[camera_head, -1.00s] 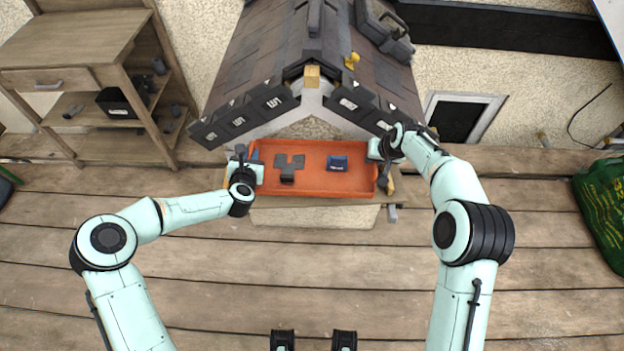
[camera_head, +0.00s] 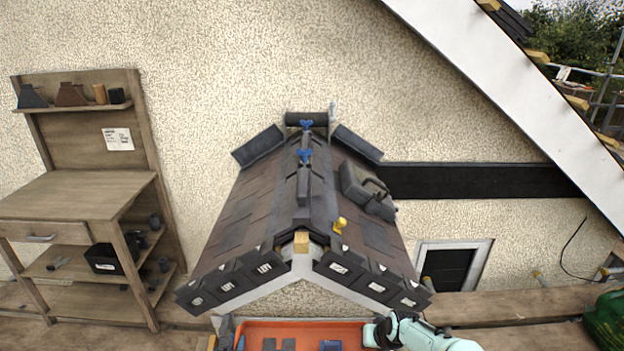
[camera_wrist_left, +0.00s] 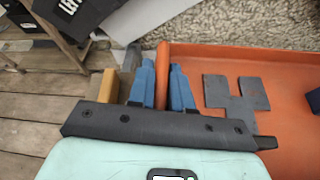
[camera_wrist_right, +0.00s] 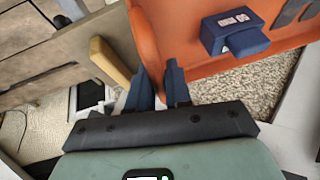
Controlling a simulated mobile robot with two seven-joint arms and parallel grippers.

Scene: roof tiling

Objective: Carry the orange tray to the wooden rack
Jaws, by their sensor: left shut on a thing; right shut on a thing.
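The orange tray (camera_head: 262,328) shows only its far part at the bottom edge of the head view, in front of the small roof. Dark grey flat pieces (camera_wrist_left: 235,98) and a dark blue block (camera_wrist_right: 232,36) lie in it. My left gripper (camera_wrist_left: 164,80) is shut on the tray's left wall, a blue finger on each side. My right gripper (camera_wrist_right: 162,80) is shut on the opposite wall. In the head view most of my left gripper is cut off. The wooden rack (camera_head: 85,195) stands at the left against the wall, with a top shelf, worktop, drawer and lower shelves.
The tiled small roof (camera_head: 250,215) juts out between rack and right side, with a grey toolbox (camera_head: 366,190) and a yellow tool (camera_head: 340,225) on it. A black bin (camera_head: 103,258) sits on the rack's lower shelf. The rack's worktop (camera_head: 75,197) looks clear. A green bag (camera_head: 605,322) is at right.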

